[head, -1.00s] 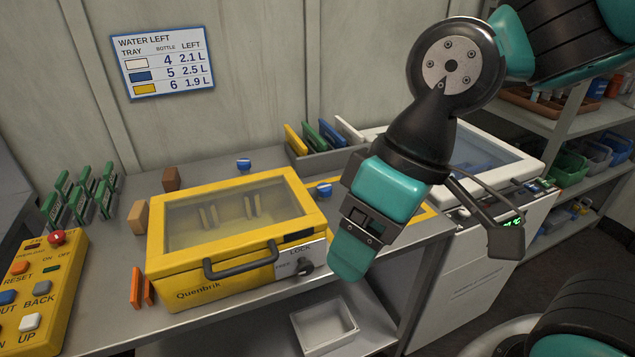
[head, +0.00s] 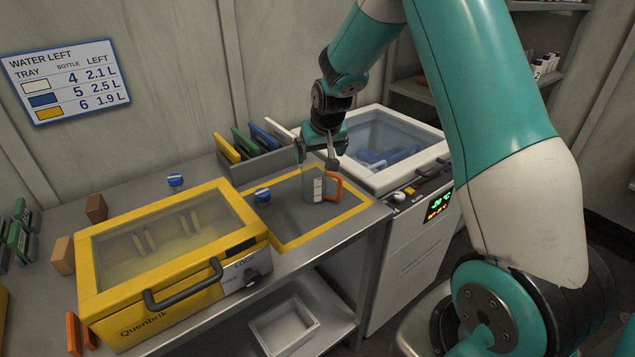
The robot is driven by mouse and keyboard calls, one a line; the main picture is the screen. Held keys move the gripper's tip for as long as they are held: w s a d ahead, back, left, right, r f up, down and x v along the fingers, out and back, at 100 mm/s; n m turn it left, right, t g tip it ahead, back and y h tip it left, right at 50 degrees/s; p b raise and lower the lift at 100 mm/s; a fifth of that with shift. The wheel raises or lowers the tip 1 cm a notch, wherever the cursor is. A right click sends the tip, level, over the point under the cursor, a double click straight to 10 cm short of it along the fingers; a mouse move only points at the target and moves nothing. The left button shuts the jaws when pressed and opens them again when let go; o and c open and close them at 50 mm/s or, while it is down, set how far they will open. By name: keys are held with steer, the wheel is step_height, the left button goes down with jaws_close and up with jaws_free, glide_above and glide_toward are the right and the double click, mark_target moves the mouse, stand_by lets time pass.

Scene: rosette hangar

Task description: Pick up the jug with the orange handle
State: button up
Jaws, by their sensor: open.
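The jug with the orange handle (head: 314,184) stands upright inside the yellow-bordered area on the grey bench. It is a clear, greyish jug, and its orange handle (head: 334,187) faces right. My gripper (head: 316,163) is open, pointing down just above the jug. Its fingers are close to the jug's top and the handle's upper end; whether they touch cannot be told. The far side of the jug is hidden.
A yellow lidded box (head: 180,255) stands to the left. A white lidded chest (head: 390,150) stands close on the right. A blue-capped item (head: 262,195) is left of the jug. A grey rack of coloured plates (head: 255,158) stands behind. A white tray (head: 285,325) lies on the lower shelf.

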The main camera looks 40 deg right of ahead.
mark_target(314, 176)
steer(key=p+x, duration=0.1)
steer(key=x, duration=0.3)
steer(key=shift+w+f, duration=0.1)
steer(key=shift+f, duration=0.3)
steer(key=shift+p+x, duration=1)
steer(key=shift+x, duration=1.65)
steer(key=shift+a, duration=0.15)
steer(key=shift+c, duration=0.5)
steer(key=c, duration=0.8)
